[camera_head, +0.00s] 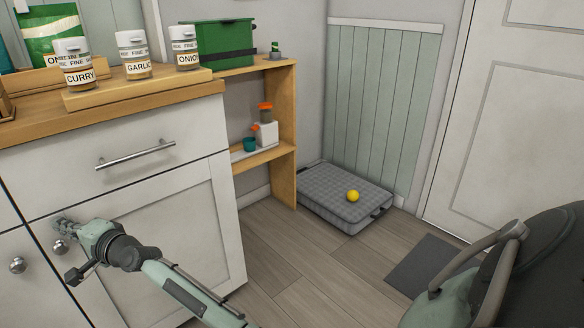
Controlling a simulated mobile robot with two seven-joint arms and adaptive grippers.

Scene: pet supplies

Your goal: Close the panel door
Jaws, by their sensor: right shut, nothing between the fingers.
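The white panel door (190,230) is on the lower front of the cabinet at the left, under a drawer. It looks flush with the cabinet front, with no clear gap showing along its visible edges. A round metal knob (60,247) is near its upper left corner. My right gripper (66,232) is shut and empty, in front of that corner and close beside the knob. I cannot tell whether it touches the door. My right arm covers part of the door's lower left. My left gripper is not in view.
The drawer above has a bar handle (136,154). Another knob (17,265) is on the neighbouring door at left. Spice jars (136,56) stand on the countertop.

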